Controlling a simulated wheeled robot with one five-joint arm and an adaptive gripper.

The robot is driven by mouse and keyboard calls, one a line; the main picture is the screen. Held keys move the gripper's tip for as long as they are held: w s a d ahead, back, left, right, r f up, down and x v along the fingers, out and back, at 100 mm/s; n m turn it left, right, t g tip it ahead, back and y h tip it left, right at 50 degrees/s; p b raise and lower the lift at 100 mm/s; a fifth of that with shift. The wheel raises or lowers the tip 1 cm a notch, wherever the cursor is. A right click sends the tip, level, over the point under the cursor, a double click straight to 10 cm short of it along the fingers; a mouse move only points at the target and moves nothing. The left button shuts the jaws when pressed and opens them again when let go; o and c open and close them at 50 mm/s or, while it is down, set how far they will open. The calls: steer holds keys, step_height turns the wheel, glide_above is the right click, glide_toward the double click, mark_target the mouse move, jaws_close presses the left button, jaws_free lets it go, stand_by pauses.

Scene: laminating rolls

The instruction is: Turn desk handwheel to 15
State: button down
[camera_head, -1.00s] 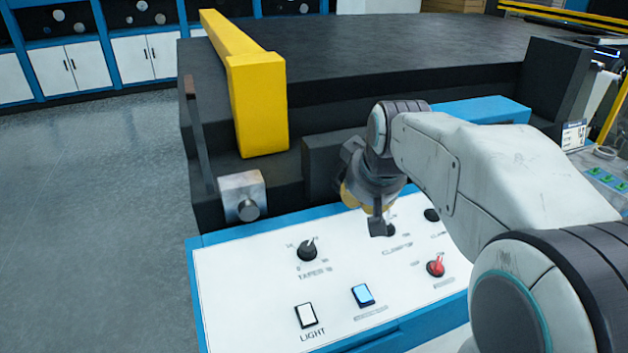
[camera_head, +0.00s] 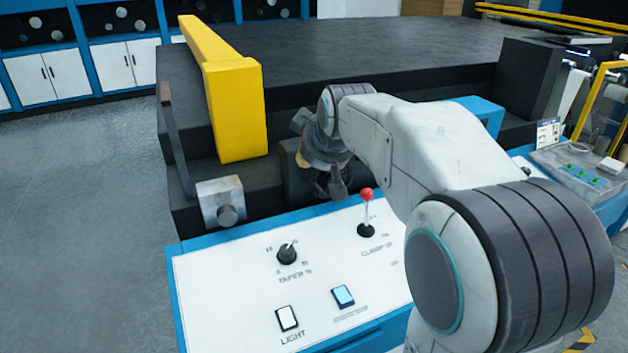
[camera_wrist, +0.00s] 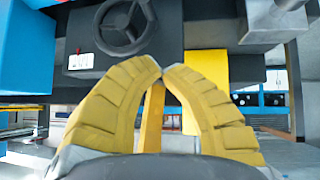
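The handwheel (camera_wrist: 126,47), a dark spoked ring, shows at the top of the wrist view, cut by the upper edge. It sits on a dark box (camera_wrist: 170,55) with a small white label (camera_wrist: 80,61).
The white panel (camera_head: 240,300) carries a red-tipped clamp lever (camera_head: 367,196) close to my gripper, a taper knob (camera_head: 287,254), a white light switch (camera_head: 287,318) and a blue switch (camera_head: 343,296). A metal block with a knob (camera_head: 221,201) and a yellow beam (camera_head: 236,110) stand to the left.

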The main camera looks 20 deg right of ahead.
mark_target(313, 184)
steer(key=shift+w+d+f, duration=0.25)
steer(key=shift+w+f, duration=0.5)
steer(key=shift+f, duration=0.65)
steer(key=shift+w+d+f, duration=0.3)
steer(key=shift+w+f, duration=0.45)
steer(key=shift+f, duration=0.65)
steer(key=shift+w+d+f, duration=0.25)
steer(key=shift+w+f, duration=0.5)
steer(key=shift+f, duration=0.65)
steer(key=shift+d+f, duration=0.1)
